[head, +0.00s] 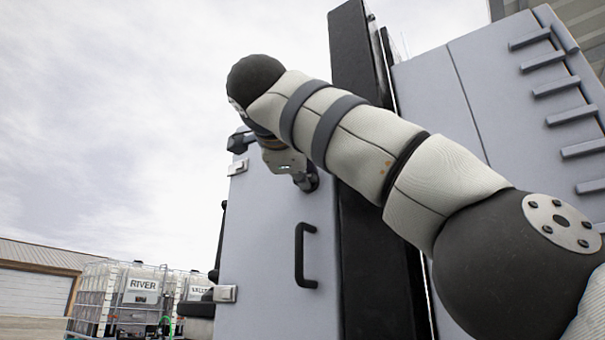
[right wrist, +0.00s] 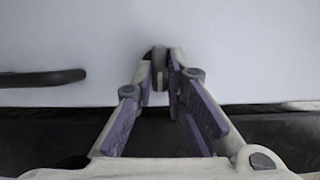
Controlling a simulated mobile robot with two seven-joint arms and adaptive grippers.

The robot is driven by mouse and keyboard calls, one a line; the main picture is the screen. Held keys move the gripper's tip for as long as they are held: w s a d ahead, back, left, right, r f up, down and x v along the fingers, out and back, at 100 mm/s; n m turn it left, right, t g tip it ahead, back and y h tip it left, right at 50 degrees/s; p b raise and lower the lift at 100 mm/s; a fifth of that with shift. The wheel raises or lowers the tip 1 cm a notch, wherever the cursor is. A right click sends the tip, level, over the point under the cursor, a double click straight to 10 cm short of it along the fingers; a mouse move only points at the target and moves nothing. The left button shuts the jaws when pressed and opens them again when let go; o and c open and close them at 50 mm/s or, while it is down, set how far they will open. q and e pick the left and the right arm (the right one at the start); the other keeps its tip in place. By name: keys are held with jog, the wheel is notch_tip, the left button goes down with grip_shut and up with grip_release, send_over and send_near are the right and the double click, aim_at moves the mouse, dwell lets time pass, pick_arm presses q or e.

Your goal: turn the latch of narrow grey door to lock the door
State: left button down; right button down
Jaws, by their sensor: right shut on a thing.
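The narrow grey door (head: 270,235) stands upright in the head view, with a black pull handle (head: 300,256) on its right half. The handle also shows at the left in the right wrist view (right wrist: 42,78). The small dark latch (head: 309,182) is near the door's upper right edge, partly hidden behind my right gripper (head: 290,166). In the right wrist view my right gripper (right wrist: 161,70) has its fingertips closed around the latch (right wrist: 160,82) against the pale door face. The latch's exact angle is hard to tell. My left gripper is in neither view.
A black frame post (head: 362,70) stands right of the door, and a wider grey panel (head: 440,90) with several bars lies beyond it. My right arm crosses in front of both. Hinges (head: 226,293) sit on the door's left edge. Caged white tanks (head: 118,295) stand far left.

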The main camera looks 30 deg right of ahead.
dwell(0.4)
jog(key=c, duration=1.6)
grip_release()
jog(key=v, duration=1.2)
jog(key=shift+r, duration=0.1)
